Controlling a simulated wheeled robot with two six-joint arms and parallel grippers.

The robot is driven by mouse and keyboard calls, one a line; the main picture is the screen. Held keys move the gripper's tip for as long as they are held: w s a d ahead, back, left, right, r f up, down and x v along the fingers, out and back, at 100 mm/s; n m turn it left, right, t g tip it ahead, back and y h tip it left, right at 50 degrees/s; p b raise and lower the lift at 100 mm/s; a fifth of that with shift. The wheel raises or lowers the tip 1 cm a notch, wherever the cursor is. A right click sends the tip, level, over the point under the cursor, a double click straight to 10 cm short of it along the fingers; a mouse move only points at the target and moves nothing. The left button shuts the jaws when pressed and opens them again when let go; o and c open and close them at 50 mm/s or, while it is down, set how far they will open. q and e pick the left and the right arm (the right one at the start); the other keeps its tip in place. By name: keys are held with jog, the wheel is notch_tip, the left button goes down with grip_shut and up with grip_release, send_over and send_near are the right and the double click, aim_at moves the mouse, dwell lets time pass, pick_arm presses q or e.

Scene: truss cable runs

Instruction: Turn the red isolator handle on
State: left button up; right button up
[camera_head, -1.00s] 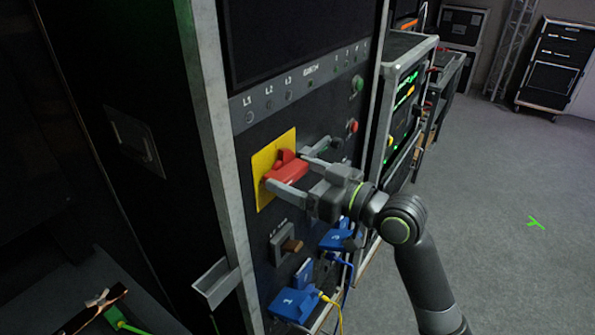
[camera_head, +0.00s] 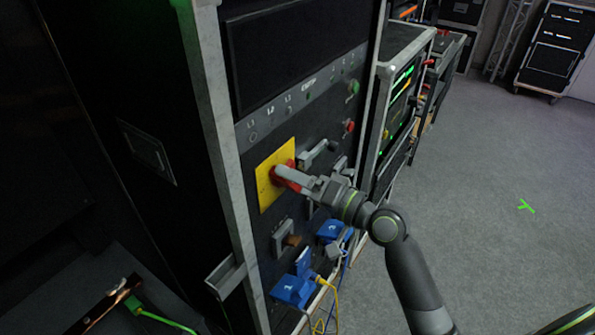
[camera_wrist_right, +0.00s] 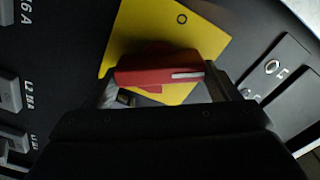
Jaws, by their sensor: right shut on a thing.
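The red isolator handle (camera_wrist_right: 165,64) sits on a yellow square plate (camera_wrist_right: 200,25) on the front of a black rack panel. In the head view, the red handle (camera_head: 287,176) is largely covered by my right gripper (camera_head: 292,180), with the yellow plate (camera_head: 266,188) showing around it. My right gripper (camera_wrist_right: 168,88) is shut on the handle, with a finger at each side. In the wrist view, the red bar lies across the gap between the fingers, with a white line near its right end. The plate looks tilted relative to the gripper. My left gripper is not in view.
Below the handle are a grey switch with a brown lever (camera_head: 286,240) and blue connectors (camera_head: 292,290) with cables. Open floor (camera_head: 470,200) lies right of the racks.

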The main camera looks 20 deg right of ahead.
jog(key=shift+f+m+p, duration=0.1)
jog(key=shift+m+p, duration=2.05)
jog(key=shift+m, duration=1.05)
jog(key=o, duration=0.9)
jog(key=shift+f, duration=0.1)
jog(key=shift+d, duration=0.1)
jog(key=b+v, duration=0.7)
jog(key=v, duration=1)
jog(key=shift+b, duration=0.4)
